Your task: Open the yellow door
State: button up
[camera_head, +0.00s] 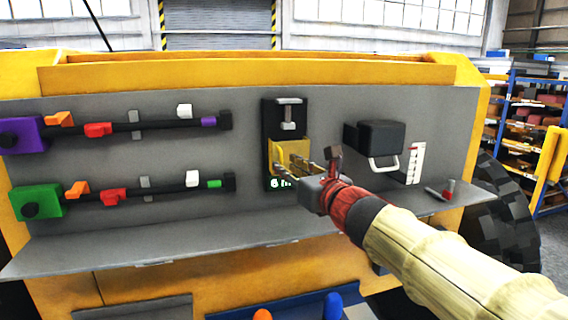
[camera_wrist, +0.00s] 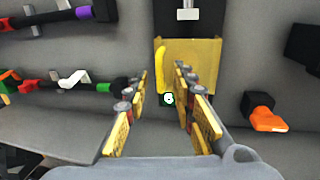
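The yellow door (camera_head: 290,146) is a small panel on a black upright plate on the grey wall of the machine. In the wrist view the yellow door (camera_wrist: 205,55) faces me and has a brighter upright yellow handle (camera_wrist: 161,66) on its left part. It looks closed in the wrist view. My gripper (camera_head: 296,165) is in front of it, partly covering it in the head view. In the wrist view my gripper (camera_wrist: 162,80) is open, its fingers apart on either side of the handle. I cannot tell whether they touch it.
A silver latch (camera_head: 289,110) sits above the door. A black box with a pale handle (camera_head: 381,138) is on the right. Two black rods with coloured clamps (camera_head: 130,126) are on the left. A grey shelf (camera_head: 150,245) runs below. An orange-ended black block (camera_wrist: 265,115) is to the right.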

jog(key=shift+x, duration=1.15)
jog(key=shift+c, duration=1)
jog(key=c, duration=0.4)
grip_shut()
